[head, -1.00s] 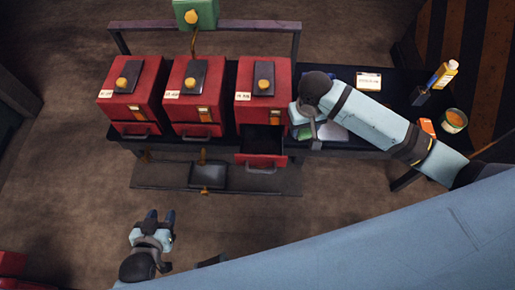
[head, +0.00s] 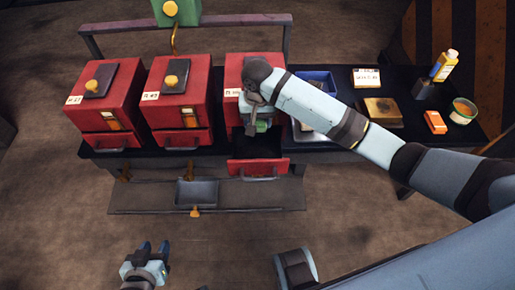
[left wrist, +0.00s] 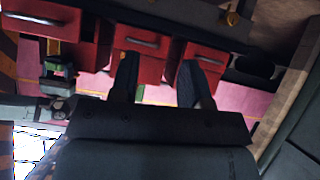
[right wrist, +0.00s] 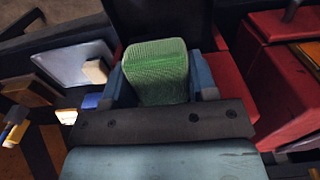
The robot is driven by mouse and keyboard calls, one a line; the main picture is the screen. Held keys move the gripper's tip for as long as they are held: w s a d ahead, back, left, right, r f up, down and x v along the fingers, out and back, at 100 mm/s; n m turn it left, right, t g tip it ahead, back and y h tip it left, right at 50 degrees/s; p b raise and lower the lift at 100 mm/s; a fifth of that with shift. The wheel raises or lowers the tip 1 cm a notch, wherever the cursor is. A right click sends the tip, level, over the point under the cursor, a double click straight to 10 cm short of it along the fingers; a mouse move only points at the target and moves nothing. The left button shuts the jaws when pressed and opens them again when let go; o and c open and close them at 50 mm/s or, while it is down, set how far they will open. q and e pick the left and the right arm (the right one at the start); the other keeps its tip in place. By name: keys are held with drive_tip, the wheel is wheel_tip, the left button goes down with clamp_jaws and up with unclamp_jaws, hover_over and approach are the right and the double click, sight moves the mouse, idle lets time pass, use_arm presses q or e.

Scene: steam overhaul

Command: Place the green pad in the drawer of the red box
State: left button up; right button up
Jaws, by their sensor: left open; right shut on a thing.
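The green pad (right wrist: 158,72) is held between the blue fingers of my right gripper (right wrist: 160,82). In the head view the pad (head: 262,126) shows as a small green patch below the right gripper (head: 256,122), in front of the rightmost red box (head: 233,75). That box's drawer (head: 258,168) is pulled out, with a dark interior, and the pad is over or just behind its opening; the exact height is unclear. My left gripper (head: 153,248) is open and empty, low in front of the bench; its spread fingers show in the left wrist view (left wrist: 158,85).
Two more red boxes (head: 103,95) (head: 180,95) have shut drawers. Right of the open drawer stand a blue tray (head: 318,80), a tan block (head: 382,110), an orange box (head: 435,122), a tin (head: 463,110) and a yellow bottle (head: 446,66). A lower shelf (head: 250,198) runs under the bench.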

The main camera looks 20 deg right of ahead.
drive_tip(key=b, duration=0.1)
hover_over(257, 151)
wheel_tip(257, 151, down, 8)
drive_tip(key=shift+s+r, duration=0.1)
wheel_tip(257, 151, down, 5)
drive_tip(key=shift+r+b, duration=0.2)
drive_tip(key=shift+b, duration=0.25)
drive_tip(key=shift+f, duration=0.25)
use_arm(q)
drive_tip(key=shift+f, duration=0.3)
use_arm(e)
drive_tip(key=o, duration=0.8)
drive_tip(key=shift+f, duration=0.15)
drive_tip(key=shift+o, duration=0.9)
use_arm(q)
drive_tip(key=shift+f, duration=0.35)
